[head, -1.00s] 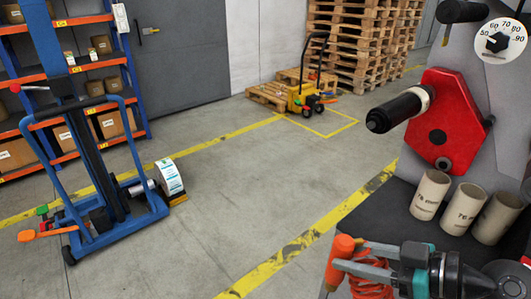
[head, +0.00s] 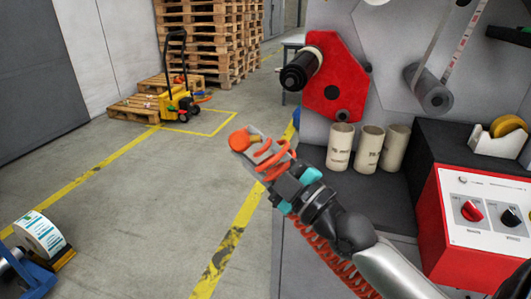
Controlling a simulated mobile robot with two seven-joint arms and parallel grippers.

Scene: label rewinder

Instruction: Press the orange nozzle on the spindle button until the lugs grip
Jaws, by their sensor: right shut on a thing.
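The black spindle (head: 301,68) sticks out to the left from the red plate (head: 337,85) on the machine, with no roll on it. Its end faces left and toward me; the button and the lugs are too small to make out. My right gripper (head: 264,150) is shut on the orange nozzle (head: 240,139), whose rounded orange end points left. The nozzle is in front of and below the spindle in the picture, apart from it. An orange coiled hose (head: 320,247) hangs below the gripper. My left gripper is not in view.
Several cardboard cores (head: 340,147) stand on the dark bench top (head: 318,182) below the spindle. A red control box (head: 480,228) and a tape dispenser (head: 501,142) are at right. A label roll (head: 40,236) shows at lower left.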

